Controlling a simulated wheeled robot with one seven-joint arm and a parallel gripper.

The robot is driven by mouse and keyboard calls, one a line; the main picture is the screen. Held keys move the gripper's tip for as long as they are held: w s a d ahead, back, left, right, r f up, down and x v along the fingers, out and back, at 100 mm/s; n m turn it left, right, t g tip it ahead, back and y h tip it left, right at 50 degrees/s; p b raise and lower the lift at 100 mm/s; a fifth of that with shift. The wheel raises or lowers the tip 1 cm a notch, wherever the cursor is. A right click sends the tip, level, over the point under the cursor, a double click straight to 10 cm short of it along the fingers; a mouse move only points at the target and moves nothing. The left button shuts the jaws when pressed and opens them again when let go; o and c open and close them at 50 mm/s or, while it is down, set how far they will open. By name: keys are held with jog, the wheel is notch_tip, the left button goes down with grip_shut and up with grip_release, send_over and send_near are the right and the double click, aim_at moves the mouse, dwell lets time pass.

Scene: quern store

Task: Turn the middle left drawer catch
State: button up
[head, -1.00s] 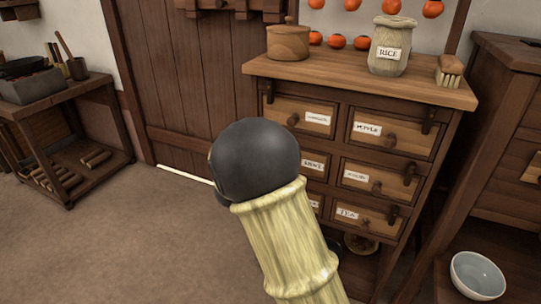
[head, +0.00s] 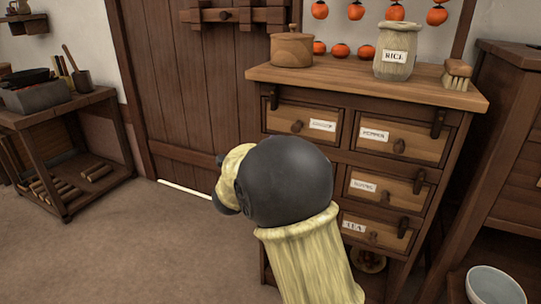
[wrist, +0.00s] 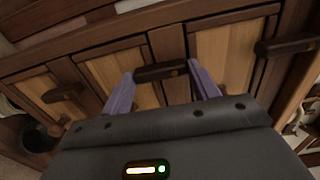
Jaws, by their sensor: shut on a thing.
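In the wrist view, my gripper (wrist: 160,67) has its two purple fingers on either end of a dark wooden catch (wrist: 162,73), the middle one of three in a row. I take it as the middle left drawer catch. The gripper is shut on it, and the catch lies roughly parallel to its neighbours. In the head view my own arm hides the gripper, this catch and most of the middle left drawer. The drawer chest (head: 350,80) shows its upper left drawer (head: 305,124) and right-hand drawers.
Other catches are at the upper left (head: 274,98) and upper right (head: 438,123). A rice jar (head: 394,55), lidded pot (head: 292,48) and brush (head: 457,73) stand on the chest top. A white bowl (head: 495,287) is at lower right. Open floor lies to the left.

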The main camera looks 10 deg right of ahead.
jog(key=o, duration=1)
jog(key=p+v, duration=0.5)
jog(key=v, duration=1.2)
jog(key=shift+s+a, duration=0.15)
jog(key=shift+s, duration=0.05)
